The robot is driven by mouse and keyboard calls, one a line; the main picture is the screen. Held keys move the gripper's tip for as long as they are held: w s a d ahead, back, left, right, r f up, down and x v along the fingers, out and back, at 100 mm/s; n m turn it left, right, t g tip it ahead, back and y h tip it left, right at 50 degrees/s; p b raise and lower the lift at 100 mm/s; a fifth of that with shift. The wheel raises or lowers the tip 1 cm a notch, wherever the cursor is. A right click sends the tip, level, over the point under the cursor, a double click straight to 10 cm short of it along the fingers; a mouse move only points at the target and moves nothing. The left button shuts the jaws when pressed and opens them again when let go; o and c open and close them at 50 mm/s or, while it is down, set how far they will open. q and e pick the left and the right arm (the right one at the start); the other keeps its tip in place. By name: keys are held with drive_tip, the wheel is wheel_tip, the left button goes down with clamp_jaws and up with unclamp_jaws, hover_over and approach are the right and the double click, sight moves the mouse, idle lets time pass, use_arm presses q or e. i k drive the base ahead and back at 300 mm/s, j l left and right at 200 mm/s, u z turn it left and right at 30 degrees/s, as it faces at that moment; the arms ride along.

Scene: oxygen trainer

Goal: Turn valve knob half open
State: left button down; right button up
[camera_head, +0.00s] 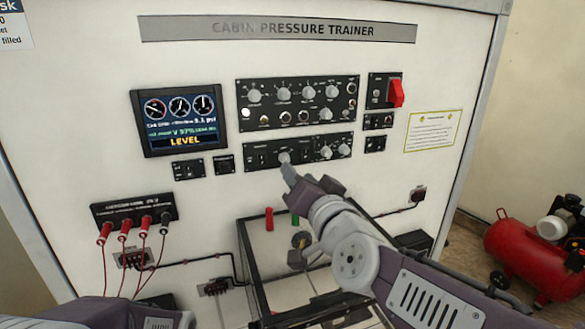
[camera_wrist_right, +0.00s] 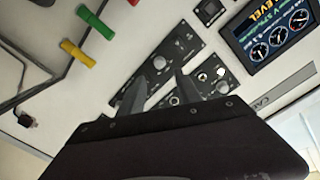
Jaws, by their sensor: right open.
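My right gripper (camera_head: 288,172) is open in front of the lower control panel (camera_head: 262,156), with its tips just below a pale round knob (camera_head: 284,157). In the right wrist view the two dark fingers of the right gripper (camera_wrist_right: 160,80) are spread apart, with a pale knob (camera_wrist_right: 159,62) beyond and between their tips. I cannot tell whether the fingers touch the panel. No readable label shows which knob is the valve knob. Part of my left arm shows at the bottom left; its gripper is out of view.
The upper panel (camera_head: 298,101) holds several knobs, beside a screen (camera_head: 180,119) reading LEVEL. A red switch cover (camera_head: 396,93) is at right. Below are red-plugged cables (camera_head: 123,227) and a dark-framed box (camera_head: 258,285) with red (camera_head: 269,218) and green handles.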

sight(325, 113)
drive_tip(key=k+l, duration=0.2)
drive_tip(key=k, duration=0.3)
drive_tip(key=k+l, duration=0.25)
drive_tip(key=k, duration=0.2)
